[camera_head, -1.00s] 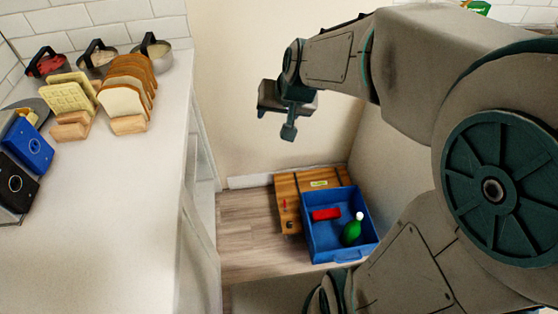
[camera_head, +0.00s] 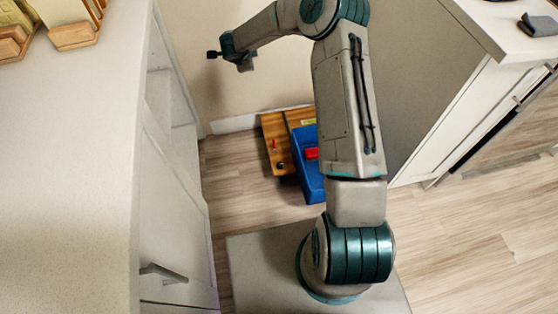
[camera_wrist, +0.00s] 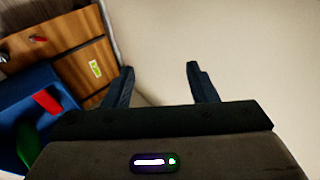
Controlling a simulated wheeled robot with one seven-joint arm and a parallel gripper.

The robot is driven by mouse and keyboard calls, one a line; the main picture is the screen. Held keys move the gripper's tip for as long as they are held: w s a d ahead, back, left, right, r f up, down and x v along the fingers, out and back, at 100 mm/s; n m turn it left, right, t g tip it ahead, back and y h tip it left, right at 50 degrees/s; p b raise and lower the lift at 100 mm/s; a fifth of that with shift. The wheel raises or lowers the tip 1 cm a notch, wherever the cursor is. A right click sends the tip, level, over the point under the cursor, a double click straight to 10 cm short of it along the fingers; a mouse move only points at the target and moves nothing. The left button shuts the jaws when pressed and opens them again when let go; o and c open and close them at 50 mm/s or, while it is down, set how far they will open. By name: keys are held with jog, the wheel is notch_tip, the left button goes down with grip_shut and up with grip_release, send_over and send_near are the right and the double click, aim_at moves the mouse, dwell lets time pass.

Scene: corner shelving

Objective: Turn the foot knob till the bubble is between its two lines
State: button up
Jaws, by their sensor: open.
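A wooden stand (camera_head: 270,128) sits on the floor against the back wall. A small yellow-green level vial (camera_head: 308,122) is on its top and also shows in the wrist view (camera_wrist: 95,69); its bubble and lines are too small to make out. A dark round knob (camera_head: 280,166) is at the stand's near edge, partly cut off at the left edge of the wrist view (camera_wrist: 4,57). A small red piece (camera_head: 273,143) stands up near it. My gripper (camera_head: 228,59) is well above the stand, up and left of it. Its fingers (camera_wrist: 158,75) are apart with nothing between them.
A blue crate (camera_head: 307,185) stands against the stand's right side, with a red block (camera_head: 311,154) in it and a green item (camera_wrist: 27,146). A long white counter (camera_head: 70,170) is at left, a cabinet at right.

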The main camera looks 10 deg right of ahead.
jog(key=s+d+f+m+g+h+b, duration=0.1)
jog(key=s+d+f+m+g+b, duration=0.15)
jog(key=f, duration=0.65)
jog(key=s+d+f+m+g+b, duration=0.1)
jog(key=s+f+m+g, duration=0.15)
jog(key=f, duration=0.65)
jog(key=m+g+b, duration=0.3)
jog(key=g, duration=0.3)
send_near(280, 164)
jog(key=b+x, duration=0.3)
jog(key=x, duration=0.5)
jog(key=shift+d+f+b, duration=0.15)
jog(key=shift+f+b, duration=0.05)
jog(key=shift+b, duration=0.15)
jog(key=c, duration=1)
